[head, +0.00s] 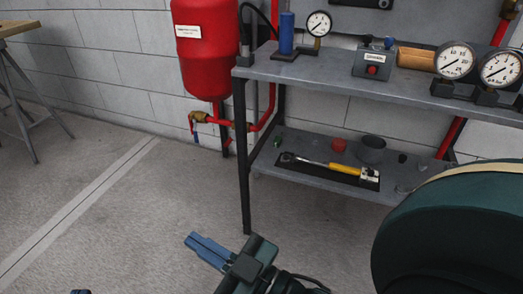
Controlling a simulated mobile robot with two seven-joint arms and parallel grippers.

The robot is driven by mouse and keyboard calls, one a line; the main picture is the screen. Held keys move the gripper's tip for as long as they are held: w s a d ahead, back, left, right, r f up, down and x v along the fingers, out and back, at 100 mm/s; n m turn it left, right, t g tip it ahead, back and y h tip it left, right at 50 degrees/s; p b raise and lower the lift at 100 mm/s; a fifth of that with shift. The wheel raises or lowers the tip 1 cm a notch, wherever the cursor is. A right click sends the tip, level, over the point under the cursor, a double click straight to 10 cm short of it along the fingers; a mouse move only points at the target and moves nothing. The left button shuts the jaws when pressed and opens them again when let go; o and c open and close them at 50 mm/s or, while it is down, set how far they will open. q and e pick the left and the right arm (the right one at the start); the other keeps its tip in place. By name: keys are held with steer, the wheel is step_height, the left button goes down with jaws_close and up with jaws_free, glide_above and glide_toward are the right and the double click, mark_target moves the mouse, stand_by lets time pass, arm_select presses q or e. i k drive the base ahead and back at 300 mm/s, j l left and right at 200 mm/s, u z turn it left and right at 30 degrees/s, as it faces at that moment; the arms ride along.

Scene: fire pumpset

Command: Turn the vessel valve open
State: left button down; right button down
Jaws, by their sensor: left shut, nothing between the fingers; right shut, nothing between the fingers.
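The red vessel (203,60) with a white label hangs at the wall, left of the bench. Below it, a brass valve (201,117) sits on the red pipe, with a small red part and a blue piece hanging down beside it; the handle's exact position is too small to tell. My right gripper (190,242) has blue fingers, is shut and empty, and is low over the floor in front of the bench, well apart from the valve.
The grey bench (300,70) carries gauges, a control box (374,60) and a blue cylinder (286,33). Its lower shelf (310,155) holds a yellow-handled wrench (330,166) and cups. The bench's front leg (242,160) stands right of the valve.

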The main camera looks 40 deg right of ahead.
mark_target(229, 142)
steer(key=i+j+z, duration=0.15)
steer(key=z, duration=0.2)
steer(key=i+j+z, duration=0.2)
steer(key=z, duration=0.2)
steer(key=i+j+z, duration=0.2)
steer(key=z, duration=0.15)
steer(key=i+j+z, duration=0.1)
steer(key=j, duration=0.25)
steer(key=i+j+z, duration=0.1)
steer(key=j, duration=0.3)
steer(key=i+j+z, duration=0.1)
steer(key=j, duration=0.25)
steer(key=i+j, duration=0.1)
steer(key=j, duration=0.2)
steer(key=i+j, duration=0.25)
steer(key=j, duration=0.3)
steer(key=i, duration=0.45)
